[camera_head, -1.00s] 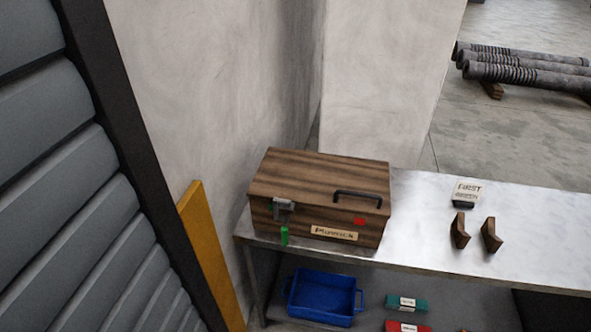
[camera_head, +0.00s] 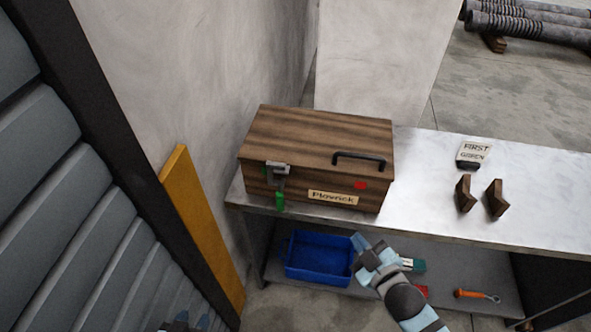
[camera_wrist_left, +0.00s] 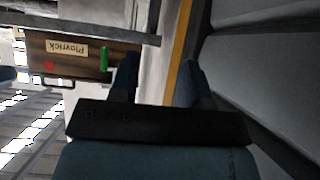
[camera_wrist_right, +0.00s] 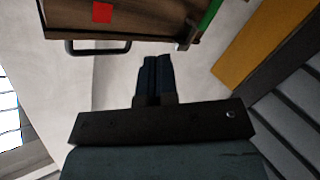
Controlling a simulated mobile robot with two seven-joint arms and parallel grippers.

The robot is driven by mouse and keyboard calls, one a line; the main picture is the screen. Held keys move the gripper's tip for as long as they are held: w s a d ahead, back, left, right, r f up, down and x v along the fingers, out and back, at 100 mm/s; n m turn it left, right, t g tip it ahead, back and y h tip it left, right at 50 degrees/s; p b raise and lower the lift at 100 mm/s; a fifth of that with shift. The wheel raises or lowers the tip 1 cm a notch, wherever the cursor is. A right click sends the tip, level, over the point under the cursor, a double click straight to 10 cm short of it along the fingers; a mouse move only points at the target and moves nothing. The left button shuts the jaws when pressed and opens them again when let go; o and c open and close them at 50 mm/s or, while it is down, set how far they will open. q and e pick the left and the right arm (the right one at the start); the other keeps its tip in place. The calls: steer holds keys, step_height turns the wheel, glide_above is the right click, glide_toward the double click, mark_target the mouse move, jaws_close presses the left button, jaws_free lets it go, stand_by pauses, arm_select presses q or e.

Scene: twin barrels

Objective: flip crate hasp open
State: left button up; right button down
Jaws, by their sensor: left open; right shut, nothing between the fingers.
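The brown wooden crate (camera_head: 315,150) stands on the metal bench with its lid down. The grey metal hasp (camera_head: 278,172) is at the front left, by the lid seam; I cannot tell its exact position. A green piece (camera_head: 280,201) hangs under it and shows in the right wrist view (camera_wrist_right: 210,14). My right gripper (camera_head: 357,239) is shut and empty, in front of and below the crate; its fingers show together in the right wrist view (camera_wrist_right: 157,62). My left gripper (camera_wrist_left: 158,75) is open and empty, and only partly shows at the head view's bottom left edge.
A yellow board (camera_head: 200,225) and slatted shutter stand left.

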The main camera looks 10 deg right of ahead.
steer(key=w+a+r+m+g+y+b, duration=0.3)
steer(key=r+m+g+y+b, duration=0.15)
steer(key=m, duration=0.55)
steer(key=w+a+r+m+g+y+b, duration=0.35)
steer(key=r+m+y, duration=0.25)
steer(key=m, duration=0.3)
steer(key=w+a+r+m+g+y+b, duration=0.25)
steer(key=r+m+g+y+b, duration=0.2)
steer(key=m, duration=0.55)
steer(key=w+d+n+h+b, duration=0.6)
steer(key=n+h, duration=0.4)
steer(key=n, duration=0.5)
steer(key=shift+w+d+f+n, duration=0.2)
steer(key=shift+d+n, duration=0.1)
steer(key=shift+d, duration=0.45)
